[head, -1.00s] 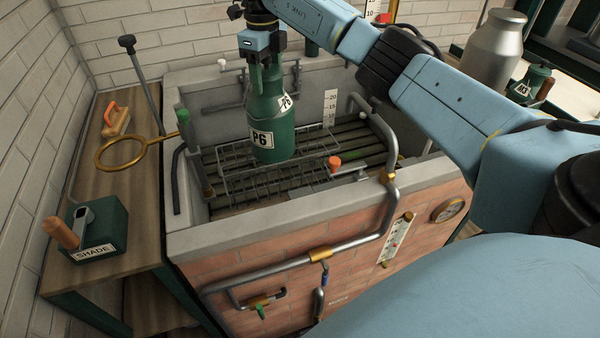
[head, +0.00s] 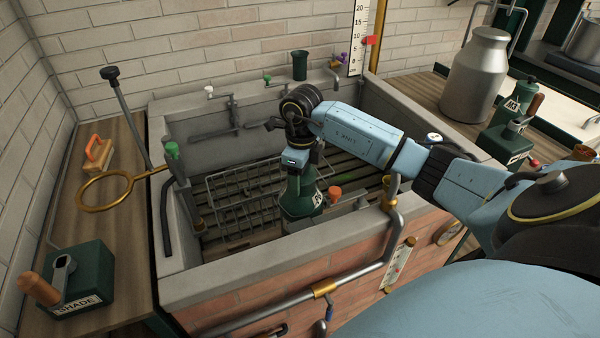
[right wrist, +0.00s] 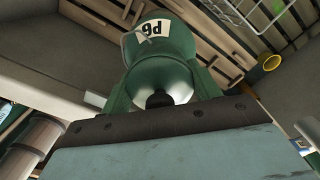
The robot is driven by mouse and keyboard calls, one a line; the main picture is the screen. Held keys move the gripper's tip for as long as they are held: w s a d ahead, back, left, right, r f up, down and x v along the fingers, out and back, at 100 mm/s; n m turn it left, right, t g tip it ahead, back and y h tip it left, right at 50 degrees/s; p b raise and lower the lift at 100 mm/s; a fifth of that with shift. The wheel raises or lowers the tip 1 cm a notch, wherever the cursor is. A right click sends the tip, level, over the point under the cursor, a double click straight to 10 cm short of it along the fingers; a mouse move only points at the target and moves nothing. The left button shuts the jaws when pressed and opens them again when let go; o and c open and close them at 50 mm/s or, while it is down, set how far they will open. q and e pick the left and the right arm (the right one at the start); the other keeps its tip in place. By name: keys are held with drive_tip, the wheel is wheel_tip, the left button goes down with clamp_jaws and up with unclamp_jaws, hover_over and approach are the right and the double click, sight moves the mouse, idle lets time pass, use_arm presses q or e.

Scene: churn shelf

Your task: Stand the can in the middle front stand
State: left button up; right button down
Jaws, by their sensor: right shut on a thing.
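The green can, labelled P6 in the right wrist view (right wrist: 160,50), is low inside the brick and stone trough (head: 330,240). In the head view the can (head: 299,203) is partly covered by my arm and gripper. My right gripper (head: 298,172) points down and is shut on the can's upper part. In the right wrist view its fingers (right wrist: 160,98) flank the can's neck. A wire rack (head: 245,195) stands in the trough just left of the can. I cannot tell which stand the can is over, or whether its base touches anything. My left gripper is out of view.
An orange knob (head: 334,193) is close to the can's right. Pipes (head: 394,220) run along the trough's front wall. A brass ring (head: 110,190) and SHADE box (head: 78,278) are at left.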

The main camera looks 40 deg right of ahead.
sight(301, 200)
drive_tip(key=shift+f+b, duration=0.3)
drive_tip(key=shift+f, duration=3.9)
drive_tip(key=shift+c, duration=1.9)
unclamp_jaws()
drive_tip(key=shift+f, duration=0.1)
wheel_tip(301, 200, up, 12)
drive_tip(key=shift+r+p, duration=0.15)
drive_tip(key=shift+p, duration=0.35)
